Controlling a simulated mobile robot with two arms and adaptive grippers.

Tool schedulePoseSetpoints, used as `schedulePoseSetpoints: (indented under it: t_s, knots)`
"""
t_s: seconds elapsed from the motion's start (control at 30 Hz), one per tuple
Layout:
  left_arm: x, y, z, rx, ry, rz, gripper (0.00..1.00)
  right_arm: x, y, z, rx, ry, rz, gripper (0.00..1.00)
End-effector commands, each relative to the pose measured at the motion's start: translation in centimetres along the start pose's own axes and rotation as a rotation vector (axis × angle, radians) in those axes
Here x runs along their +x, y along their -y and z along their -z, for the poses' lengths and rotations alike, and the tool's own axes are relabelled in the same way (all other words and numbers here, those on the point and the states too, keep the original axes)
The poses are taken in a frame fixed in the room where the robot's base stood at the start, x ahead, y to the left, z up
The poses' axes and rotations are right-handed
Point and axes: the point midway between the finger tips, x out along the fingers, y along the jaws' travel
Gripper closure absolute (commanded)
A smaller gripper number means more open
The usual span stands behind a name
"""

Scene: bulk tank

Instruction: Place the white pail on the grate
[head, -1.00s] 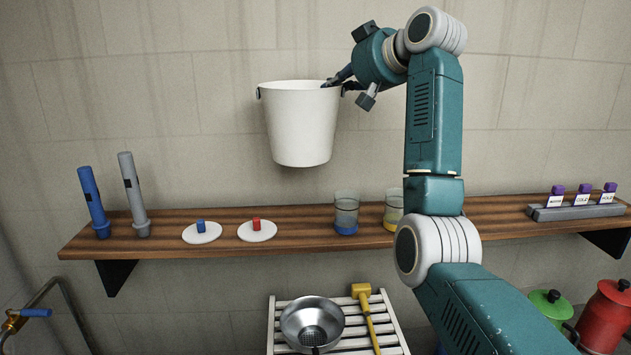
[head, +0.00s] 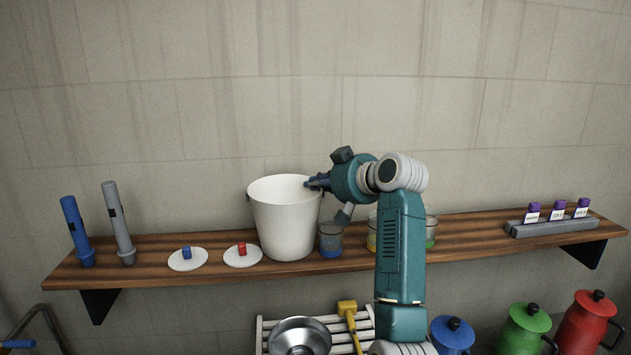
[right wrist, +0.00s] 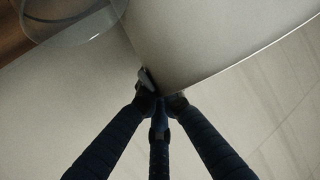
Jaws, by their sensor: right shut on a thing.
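The white pail (head: 284,225) is upright in the head view, overlapping the wooden shelf between the white discs and a glass beaker. I cannot tell whether its base touches the shelf or hangs in front of it. My right gripper (head: 312,183) is shut on the pail's right rim. In the right wrist view, the fingers (right wrist: 158,95) meet at the edge of the pail's pale wall (right wrist: 230,40). The white slatted grate (head: 260,338) is low in the head view, partly cut off, with a metal strainer and a yellow-headed tool on it. My left gripper is out of view.
The shelf (head: 150,255) carries blue and grey tubes, discs with small cubes, several beakers (head: 330,240) close beside the pail, and a vial rack (head: 550,228). The strainer (head: 300,337) and yellow-headed tool (head: 347,307) occupy the grate. Coloured cans (head: 525,330) stand lower right.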

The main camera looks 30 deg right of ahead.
Motion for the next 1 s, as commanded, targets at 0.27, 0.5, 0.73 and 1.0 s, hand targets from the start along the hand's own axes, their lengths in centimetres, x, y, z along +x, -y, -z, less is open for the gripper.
schedulePoseSetpoints:
  t_s: [0.27, 0.5, 0.73, 1.0]
  knots:
    - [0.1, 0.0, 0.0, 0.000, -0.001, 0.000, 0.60, 0.0, 0.0, -0.1, -0.001, 0.002, 0.000, 0.76]
    - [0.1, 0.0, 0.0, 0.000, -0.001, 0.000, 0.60, 0.0, 0.0, -0.1, -0.001, 0.001, 0.000, 0.76]
    - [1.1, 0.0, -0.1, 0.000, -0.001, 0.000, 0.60, -1.8, -0.1, -0.1, -0.002, -0.003, -0.002, 0.76]
    - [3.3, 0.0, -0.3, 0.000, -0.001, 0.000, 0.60, -7.6, -0.2, -0.2, -0.004, -0.005, -0.004, 0.76]
